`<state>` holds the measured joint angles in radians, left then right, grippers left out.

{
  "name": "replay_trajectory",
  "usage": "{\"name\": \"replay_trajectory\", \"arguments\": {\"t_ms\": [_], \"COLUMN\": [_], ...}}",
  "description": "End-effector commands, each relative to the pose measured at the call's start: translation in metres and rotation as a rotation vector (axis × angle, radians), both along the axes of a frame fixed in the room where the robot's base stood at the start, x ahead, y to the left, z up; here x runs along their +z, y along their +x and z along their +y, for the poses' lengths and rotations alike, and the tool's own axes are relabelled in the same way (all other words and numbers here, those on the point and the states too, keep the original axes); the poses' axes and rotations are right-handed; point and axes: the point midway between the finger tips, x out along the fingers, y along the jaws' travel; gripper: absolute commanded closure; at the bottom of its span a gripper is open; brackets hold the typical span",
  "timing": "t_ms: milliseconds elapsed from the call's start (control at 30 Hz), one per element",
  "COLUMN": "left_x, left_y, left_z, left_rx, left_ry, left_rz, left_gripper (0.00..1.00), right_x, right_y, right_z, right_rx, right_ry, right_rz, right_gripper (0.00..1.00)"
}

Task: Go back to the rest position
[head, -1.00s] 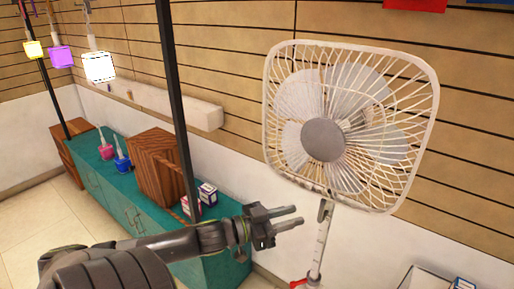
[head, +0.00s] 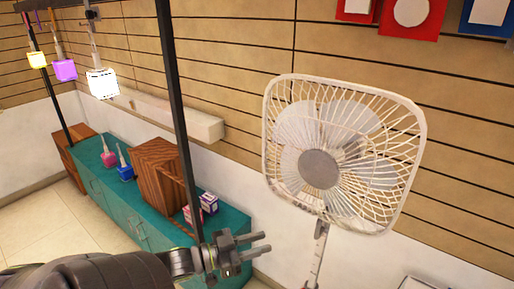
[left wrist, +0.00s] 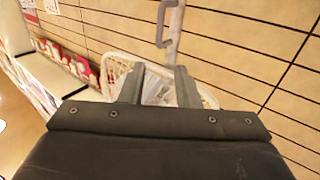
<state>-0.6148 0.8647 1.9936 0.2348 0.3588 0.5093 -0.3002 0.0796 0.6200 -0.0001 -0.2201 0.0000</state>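My left gripper (head: 252,247) reaches in from the lower left of the head view, in front of the teal cabinet and left of the fan's stand. Its two fingers are apart with nothing between them. In the left wrist view my left gripper (left wrist: 160,85) also shows parted fingers, with the white fan grille (left wrist: 205,95) behind them. The white fan (head: 345,155) stands upright against the slatted wall, apart from the gripper in the head view. My right gripper is not in view.
A teal cabinet (head: 135,225) with a wooden box (head: 160,180) and small boxes (head: 208,203) runs along the wall. A black post (head: 178,120) rises near my left arm. Lit cube lamps (head: 102,84) hang at upper left. Free floor (head: 60,230) lies at left.

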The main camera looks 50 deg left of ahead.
Motion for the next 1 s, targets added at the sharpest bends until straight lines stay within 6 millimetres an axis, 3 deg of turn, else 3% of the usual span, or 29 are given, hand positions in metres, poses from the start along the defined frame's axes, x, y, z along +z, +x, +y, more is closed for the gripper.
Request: {"name": "replay_trajectory", "arguments": {"t_ms": [433,567,667,767,900,1000], "left_x": [-0.002,-0.031,-0.083,-0.153,-0.256,-0.329], "left_y": [0.001,0.003,0.003,-0.004,-0.027,-0.053], "left_z": [0.001,0.016,0.042,0.072,0.099,0.106], "left_rx": [0.003,0.060,0.156,0.273,0.412,0.483], "left_ry": [0.002,0.026,0.063,0.112,0.170,0.202], "left_rz": [0.002,0.034,0.096,0.198,0.369,0.508], "left_gripper": [0.71,0.71,0.71,0.71,0.71,0.71], "right_x": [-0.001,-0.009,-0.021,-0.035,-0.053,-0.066], "right_y": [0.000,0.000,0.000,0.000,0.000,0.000], "right_z": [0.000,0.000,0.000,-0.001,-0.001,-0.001], "right_rx": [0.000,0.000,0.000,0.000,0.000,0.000], "right_ry": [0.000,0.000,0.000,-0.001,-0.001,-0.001], "right_rz": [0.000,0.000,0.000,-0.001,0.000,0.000], "right_gripper": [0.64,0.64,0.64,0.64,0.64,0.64]}}
